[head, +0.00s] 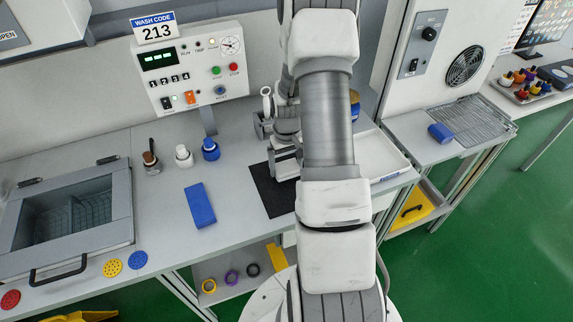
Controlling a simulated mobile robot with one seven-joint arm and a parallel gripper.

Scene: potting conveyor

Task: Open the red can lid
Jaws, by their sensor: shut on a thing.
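I cannot make out a can with a red lid in the head view. A flat red disc with holes (10,299) lies at the front left edge of the bench, far from my gripper. My gripper (283,150) is low over the black mat (268,190), largely hidden by my own arm. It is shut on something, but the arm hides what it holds. A white upright part with a ring-shaped top (267,98) stands just behind the gripper; I cannot tell what it belongs to.
A blue block (199,205) lies left of the mat. A handled basin lid (62,270) is far left. A white tray (395,163) lies right of my arm.

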